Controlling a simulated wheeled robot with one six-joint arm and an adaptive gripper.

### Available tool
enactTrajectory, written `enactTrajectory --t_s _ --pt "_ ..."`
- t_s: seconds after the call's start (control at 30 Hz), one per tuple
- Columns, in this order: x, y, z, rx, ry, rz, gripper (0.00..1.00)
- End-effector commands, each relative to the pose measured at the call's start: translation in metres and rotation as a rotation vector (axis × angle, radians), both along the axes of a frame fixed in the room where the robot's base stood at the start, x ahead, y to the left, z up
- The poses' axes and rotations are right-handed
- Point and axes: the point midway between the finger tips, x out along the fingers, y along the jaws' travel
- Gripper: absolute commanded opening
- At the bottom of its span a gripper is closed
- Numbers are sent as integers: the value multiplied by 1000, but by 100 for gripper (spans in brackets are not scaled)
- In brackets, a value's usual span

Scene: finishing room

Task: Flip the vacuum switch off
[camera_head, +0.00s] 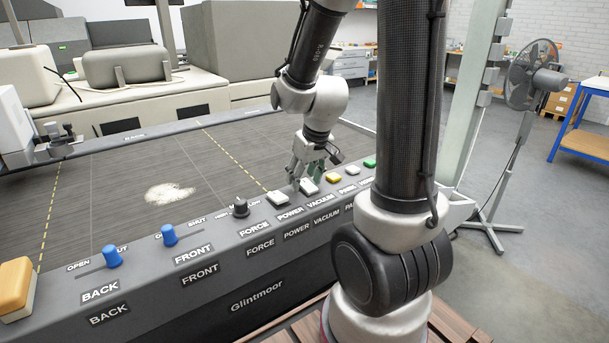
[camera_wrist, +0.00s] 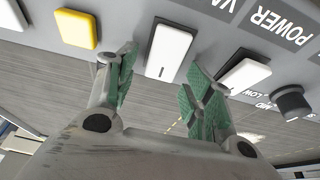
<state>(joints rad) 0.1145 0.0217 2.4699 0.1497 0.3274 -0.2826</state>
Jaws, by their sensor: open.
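The vacuum switch (camera_head: 308,187) is a white rocker above the VACUUM label on the grey front panel. In the wrist view, the vacuum switch (camera_wrist: 170,48) appears upside down, with a short dark mark at its lower end. Its rocker position is hard to tell. My gripper (camera_head: 307,168) is open and empty over the panel's inner edge, close to this switch. In the wrist view, the green-padded fingers of my gripper (camera_wrist: 163,66) lie either side of the switch's lower end. I cannot tell whether they touch it.
The white power switch (camera_wrist: 245,76) is close beside one finger. A yellow button (camera_wrist: 76,28) is on the other side. A black force knob (camera_head: 239,207) and blue sliders (camera_head: 170,236) line the panel. The dark table bed (camera_head: 110,190) holds a pale patch (camera_head: 170,193).

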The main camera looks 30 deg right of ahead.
Motion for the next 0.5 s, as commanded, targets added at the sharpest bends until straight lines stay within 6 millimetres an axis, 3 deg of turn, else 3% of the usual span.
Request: enactTrajectory --t_s 0.17,0.5 --pt "-3 0 13 0 -4 0 52" --pt "-26 -1 82 -2 -7 0 52"
